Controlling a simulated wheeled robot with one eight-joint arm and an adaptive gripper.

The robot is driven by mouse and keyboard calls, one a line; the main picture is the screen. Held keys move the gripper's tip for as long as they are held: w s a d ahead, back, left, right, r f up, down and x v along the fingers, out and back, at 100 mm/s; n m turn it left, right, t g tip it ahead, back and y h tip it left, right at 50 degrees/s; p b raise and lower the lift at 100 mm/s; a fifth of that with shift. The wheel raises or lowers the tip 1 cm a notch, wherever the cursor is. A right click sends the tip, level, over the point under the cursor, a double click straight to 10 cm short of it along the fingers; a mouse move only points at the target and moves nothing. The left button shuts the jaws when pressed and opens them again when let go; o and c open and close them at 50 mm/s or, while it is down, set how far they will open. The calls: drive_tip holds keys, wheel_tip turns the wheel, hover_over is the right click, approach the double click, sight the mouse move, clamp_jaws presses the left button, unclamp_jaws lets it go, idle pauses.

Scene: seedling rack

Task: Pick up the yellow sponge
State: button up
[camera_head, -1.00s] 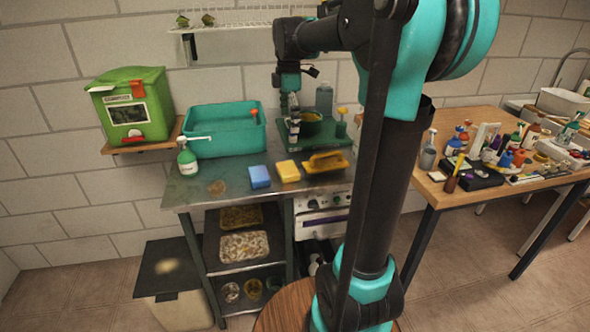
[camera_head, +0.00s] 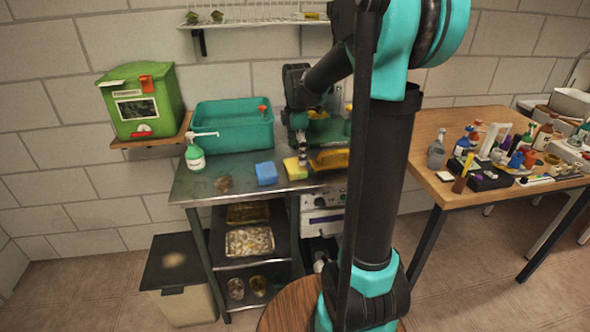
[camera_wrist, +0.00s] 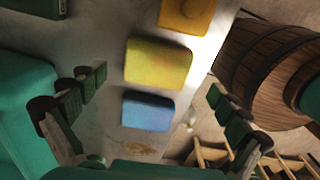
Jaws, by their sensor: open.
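The yellow sponge (camera_head: 296,168) lies on the metal counter (camera_head: 215,187), just right of a blue sponge (camera_head: 266,173). In the wrist view the yellow sponge (camera_wrist: 158,62) is near the top centre, with the blue sponge (camera_wrist: 147,111) below it. My gripper (camera_head: 302,158) is above the counter at the yellow sponge and partly covers it in the head view. In the wrist view my gripper (camera_wrist: 158,85) has its two fingers wide apart, one on each side of the sponges, with nothing held.
A wooden barrel (camera_wrist: 262,65) shows right of the counter in the wrist view. The counter's front left is mostly clear.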

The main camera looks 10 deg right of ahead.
sight(295, 165)
drive_tip(key=f, duration=0.4)
drive_tip(key=shift+w+a+f, duration=0.15)
drive_tip(key=shift+a+f, duration=0.1)
drive_tip(key=shift+f, duration=0.05)
drive_tip(key=c, duration=0.7)
